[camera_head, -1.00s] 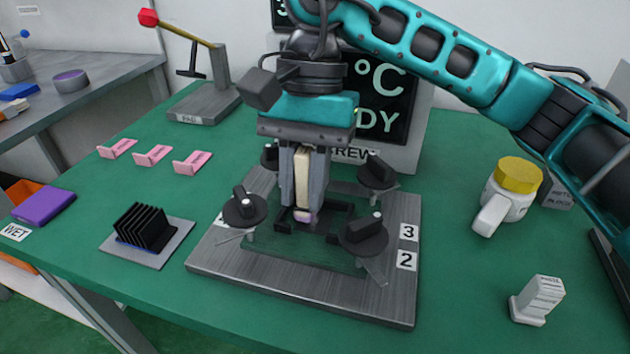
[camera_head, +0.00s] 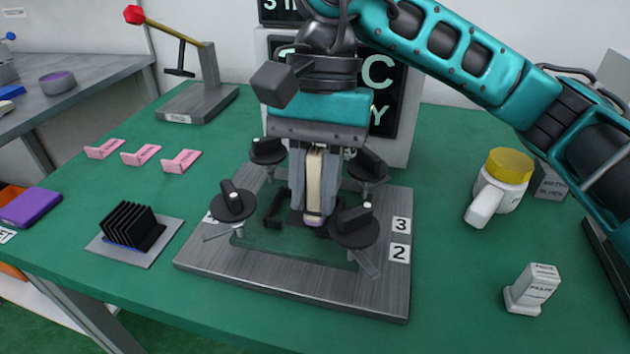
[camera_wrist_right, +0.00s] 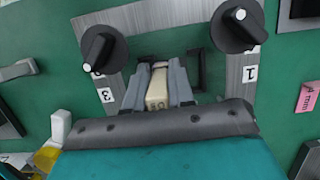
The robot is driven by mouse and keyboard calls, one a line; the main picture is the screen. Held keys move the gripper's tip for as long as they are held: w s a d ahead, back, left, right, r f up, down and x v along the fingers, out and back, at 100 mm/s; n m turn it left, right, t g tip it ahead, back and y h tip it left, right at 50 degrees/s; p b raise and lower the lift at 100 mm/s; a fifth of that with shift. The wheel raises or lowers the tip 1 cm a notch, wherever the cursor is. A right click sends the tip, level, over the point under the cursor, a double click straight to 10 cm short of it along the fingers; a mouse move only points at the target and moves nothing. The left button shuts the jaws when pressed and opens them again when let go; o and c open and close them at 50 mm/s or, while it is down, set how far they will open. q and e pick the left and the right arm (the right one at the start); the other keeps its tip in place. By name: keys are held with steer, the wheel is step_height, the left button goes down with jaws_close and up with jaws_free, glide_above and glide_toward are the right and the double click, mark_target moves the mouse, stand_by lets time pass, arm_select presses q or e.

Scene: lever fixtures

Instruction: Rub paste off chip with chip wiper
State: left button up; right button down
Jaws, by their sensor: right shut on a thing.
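My right gripper (camera_head: 314,200) points down over the grey metal fixture and is shut on a cream-coloured wiper (camera_head: 314,180) with a purplish tip. The wiper also shows between the fingers in the right wrist view (camera_wrist_right: 157,88). Its tip is low inside the black frame (camera_head: 277,212) in the middle of the fixture. The chip is hidden behind the gripper and wiper, so I cannot tell whether the tip touches it or whether paste is on it. My left gripper is not in view.
Several black knobs (camera_head: 234,203) stand around the fixture plate (camera_head: 300,290) close to the gripper. A finned heatsink (camera_head: 131,226), pink clips (camera_head: 140,156) and a purple pad (camera_head: 30,207) lie left. A yellow-lidded jar (camera_head: 503,180) and white paste holder (camera_head: 532,290) stand right.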

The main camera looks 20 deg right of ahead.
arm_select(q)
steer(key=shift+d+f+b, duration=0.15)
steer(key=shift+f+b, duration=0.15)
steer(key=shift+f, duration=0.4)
arm_select(e)
steer(key=shift+w+a+f, duration=0.2)
steer(key=shift+w+a, duration=0.2)
steer(key=shift+a, duration=0.2)
steer(key=shift+w+a+f, duration=0.15)
steer(key=shift+w+a, duration=0.2)
steer(key=shift+a, duration=0.25)
steer(key=shift+d, duration=0.1)
steer(key=shift+s+d, duration=0.15)
steer(key=shift+d, duration=0.5)
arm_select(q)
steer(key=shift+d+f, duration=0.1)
arm_select(e)
steer(key=shift+a, duration=0.1)
arm_select(q)
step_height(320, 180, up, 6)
steer(key=p, duration=0.6)
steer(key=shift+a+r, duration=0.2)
arm_select(e)
step_height(320, 180, up, 9)
steer(key=shift+w+r, duration=0.2)
